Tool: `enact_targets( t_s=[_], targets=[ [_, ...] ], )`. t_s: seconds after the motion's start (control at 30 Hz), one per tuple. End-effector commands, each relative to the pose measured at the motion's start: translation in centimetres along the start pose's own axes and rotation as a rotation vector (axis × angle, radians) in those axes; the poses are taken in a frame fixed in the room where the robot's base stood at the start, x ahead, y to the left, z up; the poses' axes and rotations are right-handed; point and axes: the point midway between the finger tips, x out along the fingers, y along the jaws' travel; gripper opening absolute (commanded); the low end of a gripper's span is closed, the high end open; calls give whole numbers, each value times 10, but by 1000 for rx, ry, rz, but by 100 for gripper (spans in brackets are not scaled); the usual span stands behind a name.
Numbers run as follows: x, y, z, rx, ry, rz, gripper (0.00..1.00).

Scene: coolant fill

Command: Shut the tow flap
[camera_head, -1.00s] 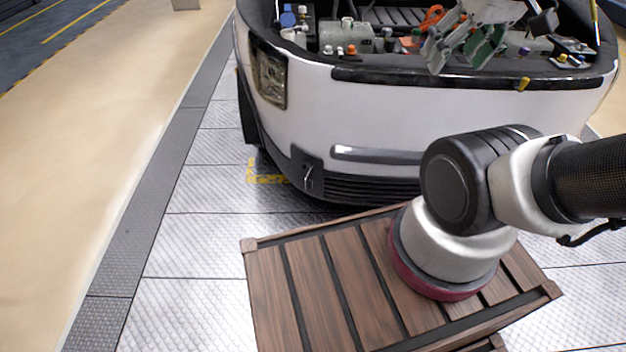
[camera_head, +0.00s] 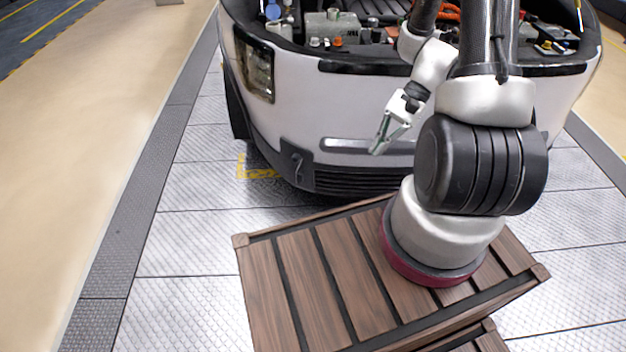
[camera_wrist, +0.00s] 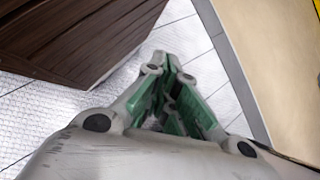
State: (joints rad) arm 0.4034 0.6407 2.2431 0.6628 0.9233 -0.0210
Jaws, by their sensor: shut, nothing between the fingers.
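The white vehicle's front (camera_head: 300,110) stands behind the wooden crate. Low on the left of its dark bumper is a small dark tow flap area (camera_head: 299,168) with a thin lighter mark. It is too small to tell how far the flap stands open. My gripper (camera_head: 377,151) points down in front of the bumper, to the right of the flap and apart from it. Its green-padded fingers (camera_wrist: 168,62) are shut and empty in the wrist view. The flap does not show in the wrist view.
The slatted wooden crate (camera_head: 300,270) under my arm stands in front of the vehicle, and it also shows in the wrist view (camera_wrist: 70,40). The open engine bay (camera_head: 340,25) holds several parts and caps. The metal floor (camera_head: 190,230) left of the crate is clear.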

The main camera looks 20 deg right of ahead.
Motion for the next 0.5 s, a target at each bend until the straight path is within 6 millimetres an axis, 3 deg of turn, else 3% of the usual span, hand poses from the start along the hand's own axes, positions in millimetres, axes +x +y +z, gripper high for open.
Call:
enact_targets(
  t_s=[0.03,0.3,0.5],
  targets=[
    [21,-1,-14,82,-37,-42,0],
    [126,-21,-93,523,-125,-300,0],
    [181,-44,-161,810,-85,-490,0]
  ],
)
